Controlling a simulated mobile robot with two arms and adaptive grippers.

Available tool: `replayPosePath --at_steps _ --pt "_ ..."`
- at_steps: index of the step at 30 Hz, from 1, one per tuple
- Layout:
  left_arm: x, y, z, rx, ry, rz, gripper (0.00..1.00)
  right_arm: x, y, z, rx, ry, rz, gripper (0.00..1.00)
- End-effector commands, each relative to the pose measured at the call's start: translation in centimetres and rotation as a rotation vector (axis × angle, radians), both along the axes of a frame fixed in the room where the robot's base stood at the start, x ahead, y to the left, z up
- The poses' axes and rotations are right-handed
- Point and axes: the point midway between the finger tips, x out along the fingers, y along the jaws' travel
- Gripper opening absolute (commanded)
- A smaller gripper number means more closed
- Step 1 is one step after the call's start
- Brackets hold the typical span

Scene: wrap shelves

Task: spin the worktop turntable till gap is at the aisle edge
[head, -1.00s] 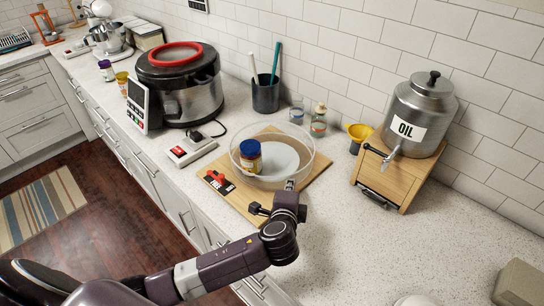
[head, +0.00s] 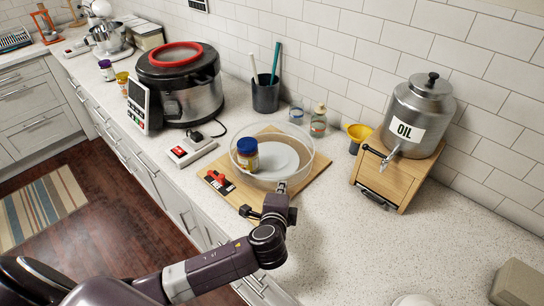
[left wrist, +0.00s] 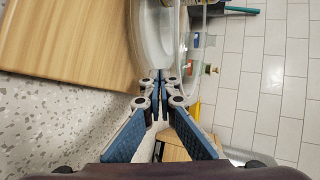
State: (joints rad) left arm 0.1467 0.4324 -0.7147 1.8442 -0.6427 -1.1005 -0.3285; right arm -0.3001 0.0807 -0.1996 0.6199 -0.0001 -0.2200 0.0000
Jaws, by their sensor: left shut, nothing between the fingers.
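The worktop turntable is a round tray with a clear wall (head: 308,163) on a wooden board. A jar with a blue lid and yellow label (head: 246,156) stands in its left part, beside a white round surface (head: 278,158). My left gripper (head: 281,187) is shut and empty at the turntable's front edge, seemingly against it; exact contact is unclear. In the left wrist view the closed fingertips (left wrist: 158,76) are close to the turntable's curved rim (left wrist: 146,40). I cannot clearly make out the gap in the wall. My right gripper is not in view.
The wooden board (head: 312,193) carries a red-and-black item (head: 218,181) at its left corner. An oil dispenser (head: 415,115) on a wooden stand is to the right, a cooker (head: 180,90) to the left. The counter at front right is mostly clear.

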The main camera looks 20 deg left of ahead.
Motion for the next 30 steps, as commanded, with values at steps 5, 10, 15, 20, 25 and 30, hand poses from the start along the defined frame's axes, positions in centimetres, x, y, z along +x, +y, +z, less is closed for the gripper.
replayPosePath --at_steps 5,10,15,20,25,30 --pt "-0.4 0.8 0.1 0.002 0.001 0.0 0.0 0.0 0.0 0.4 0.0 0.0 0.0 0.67" --pt "-0.8 1.8 0.0 0.001 0.001 0.001 0.0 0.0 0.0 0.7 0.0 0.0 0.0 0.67" --pt "-0.9 2.0 0.0 0.0 0.0 0.0 0.0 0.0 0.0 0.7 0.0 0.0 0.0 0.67" --pt "-0.9 2.0 0.0 0.0 0.0 0.0 0.0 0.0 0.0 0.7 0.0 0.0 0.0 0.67" --pt "-1.0 2.2 0.0 0.0 0.0 0.001 0.0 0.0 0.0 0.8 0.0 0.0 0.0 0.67" --pt "-1.3 3.1 0.0 0.001 0.001 0.001 0.0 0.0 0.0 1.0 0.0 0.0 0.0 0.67"
